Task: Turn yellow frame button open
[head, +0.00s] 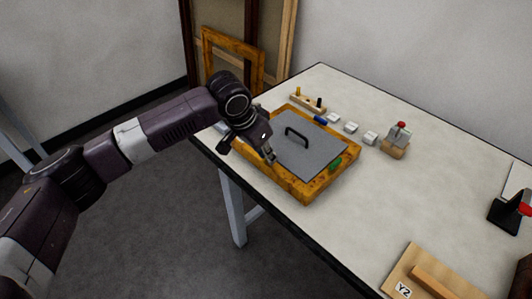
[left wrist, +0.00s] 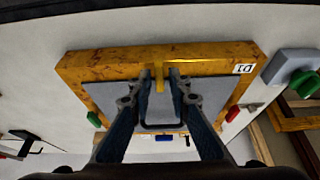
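The wooden frame (head: 308,193), ochre with dark speckles, lies on the table around a grey panel (head: 318,150) with a black handle (head: 296,136). In the left wrist view, the yellow button (left wrist: 159,79) is a narrow bar on the frame's near edge, reaching from the wood over the panel. My left gripper (head: 269,157) is over this edge. In the left wrist view its fingertips (left wrist: 160,74) stand apart on either side of the yellow button; contact is unclear. The gripper hides the button in the head view. My right gripper is not seen.
A green button (head: 336,163) and a blue button (head: 320,119) sit on other sides; a red button (left wrist: 232,113) shows too. White blocks (head: 351,127), a red-topped clamp (head: 399,134) and a board marked Y2 (head: 403,290) lie on the table. Its right middle is clear.

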